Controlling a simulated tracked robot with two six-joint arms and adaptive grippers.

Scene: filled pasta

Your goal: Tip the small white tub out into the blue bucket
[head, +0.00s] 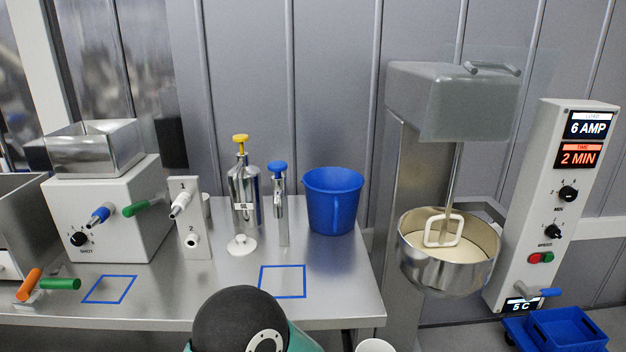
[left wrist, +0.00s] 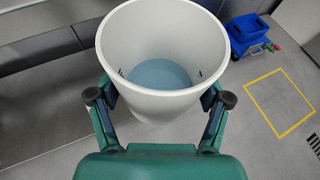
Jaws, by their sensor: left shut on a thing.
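The small white tub (left wrist: 165,105) fills the top of the left wrist view, its mouth toward the camera. A flat blue-grey surface shows at its bottom; I cannot tell whether that is contents or the base. My left gripper (left wrist: 160,93) is shut on the tub, with a finger on either side. In the head view, only the tub's rim (head: 376,346) shows at the bottom edge, beside my dark and green arm. The blue bucket (head: 332,205) stands upright on the steel table, farther back than the tub and apart from it. My right gripper is not in view.
The steel table (head: 345,295) holds pump dispensers (head: 243,190), a white tap post (head: 190,220) and a white machine (head: 105,210). A mixer bowl (head: 430,270) stands right of the bucket. A blue cart (left wrist: 250,35) and a yellow floor square (left wrist: 280,103) are right of the tub.

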